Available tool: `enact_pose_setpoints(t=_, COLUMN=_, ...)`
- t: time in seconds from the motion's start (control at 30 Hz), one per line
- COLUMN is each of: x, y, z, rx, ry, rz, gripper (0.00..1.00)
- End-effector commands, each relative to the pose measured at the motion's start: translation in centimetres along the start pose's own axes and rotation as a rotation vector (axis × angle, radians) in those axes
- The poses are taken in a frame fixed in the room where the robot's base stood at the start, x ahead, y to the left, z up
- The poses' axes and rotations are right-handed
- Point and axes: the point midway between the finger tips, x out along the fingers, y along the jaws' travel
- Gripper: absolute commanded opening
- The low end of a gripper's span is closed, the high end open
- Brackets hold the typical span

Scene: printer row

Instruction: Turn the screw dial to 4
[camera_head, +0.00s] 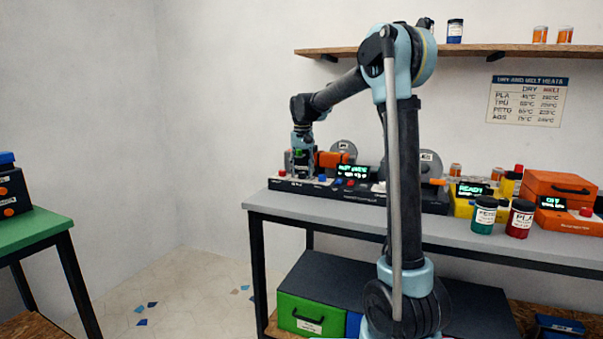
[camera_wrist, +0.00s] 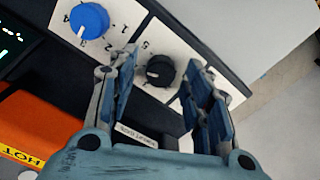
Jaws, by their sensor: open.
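In the wrist view a black dial (camera_wrist: 160,70) sits on a white panel, with a white pointer mark toward its left side and a 5 printed nearby. A blue dial (camera_wrist: 87,20) is to its left, with numbers 1 to 3 readable around it and its white mark toward the 3. No label naming either as the screw dial is readable. My gripper (camera_wrist: 161,62) is open, its fingers on either side of the black dial; contact cannot be told. In the head view my gripper (camera_head: 301,166) points down at the left end of the dark machine (camera_head: 388,198).
An orange block marked HOT (camera_wrist: 35,128) lies at the wrist view's lower left. In the head view, jars (camera_head: 484,215) and an orange box (camera_head: 560,188) stand on the grey table (camera_head: 470,240) to the right. A shelf (camera_head: 330,51) is above.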

Motion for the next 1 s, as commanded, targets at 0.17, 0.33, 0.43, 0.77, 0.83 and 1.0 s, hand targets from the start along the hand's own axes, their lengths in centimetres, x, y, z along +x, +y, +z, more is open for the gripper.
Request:
enact_pose_setpoints(t=0.17, x=0.05, y=0.00, z=-0.01, rx=0.000, ry=0.000, rz=0.000, gripper=0.46)
enact_pose_setpoints(t=0.33, x=0.03, y=-0.01, z=-0.01, rx=0.000, ry=0.000, rz=0.000, gripper=0.23)
enact_pose_setpoints(t=0.43, x=0.03, y=0.00, z=-0.01, rx=0.000, ry=0.000, rz=0.000, gripper=0.01)
enact_pose_setpoints(t=0.77, x=0.03, y=0.01, z=-0.02, rx=-0.080, ry=0.000, rz=0.000, gripper=0.01)
enact_pose_setpoints(t=0.83, x=0.03, y=0.02, z=-0.02, rx=-0.127, ry=0.000, rz=0.001, gripper=0.01)
enact_pose_setpoints(t=1.0, x=0.03, y=0.03, z=-0.02, rx=-0.200, ry=0.000, rz=0.001, gripper=0.01)
